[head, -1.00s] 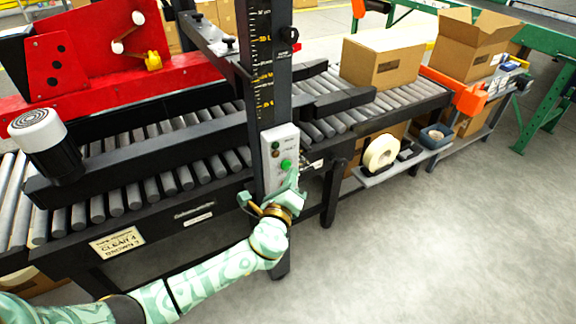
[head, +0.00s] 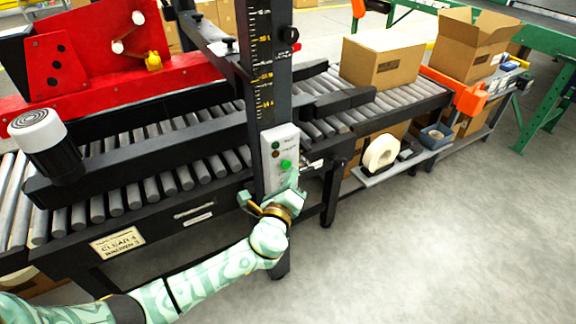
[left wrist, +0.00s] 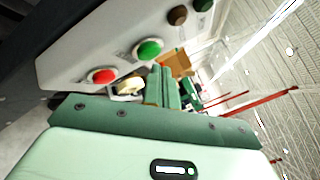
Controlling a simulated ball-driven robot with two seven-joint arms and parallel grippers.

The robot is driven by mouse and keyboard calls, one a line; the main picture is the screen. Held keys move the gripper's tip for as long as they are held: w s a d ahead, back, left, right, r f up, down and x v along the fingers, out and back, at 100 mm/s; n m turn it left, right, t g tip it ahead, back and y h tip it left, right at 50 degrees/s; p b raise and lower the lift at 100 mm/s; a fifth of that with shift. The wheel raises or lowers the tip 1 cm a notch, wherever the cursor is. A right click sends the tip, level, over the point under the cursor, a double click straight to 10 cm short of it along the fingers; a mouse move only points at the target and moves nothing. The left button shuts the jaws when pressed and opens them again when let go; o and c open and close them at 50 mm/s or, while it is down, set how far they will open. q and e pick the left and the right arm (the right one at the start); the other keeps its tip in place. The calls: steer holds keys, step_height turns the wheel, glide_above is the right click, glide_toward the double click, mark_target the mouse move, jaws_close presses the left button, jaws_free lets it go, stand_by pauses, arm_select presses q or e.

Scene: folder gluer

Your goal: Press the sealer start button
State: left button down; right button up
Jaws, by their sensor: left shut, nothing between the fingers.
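The green start button (head: 286,165) is on the front of a light grey control box (head: 279,145) fixed to the black upright post. In the left wrist view the green button (left wrist: 149,50) sits above a red button (left wrist: 103,76) on the same box face. My left gripper (head: 294,184) is just below the green button in the head view, shut and empty. Its closed fingers (left wrist: 165,86) show in the left wrist view beside the box face; a small gap seems to separate them from the green button, but contact is hard to judge. My right gripper is out of view.
The sealer's roller conveyor (head: 160,185) runs behind the post. A closed carton (head: 383,62) stands on the rollers at right, with an open carton (head: 472,45) farther along. Floor at front right is clear.

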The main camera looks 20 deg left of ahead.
arm_select(q)
steer(key=shift+w+a, duration=0.25)
steer(key=shift+a, duration=0.1)
steer(key=shift+w+a, duration=0.15)
steer(key=shift+a, duration=0.05)
stand_by(0.5)
steer(key=shift+s+d, duration=0.4)
steer(key=shift+d, duration=0.15)
steer(key=s+d, duration=0.3)
steer(key=d, duration=0.1)
steer(key=shift+s+d, duration=0.4)
stand_by(0.7)
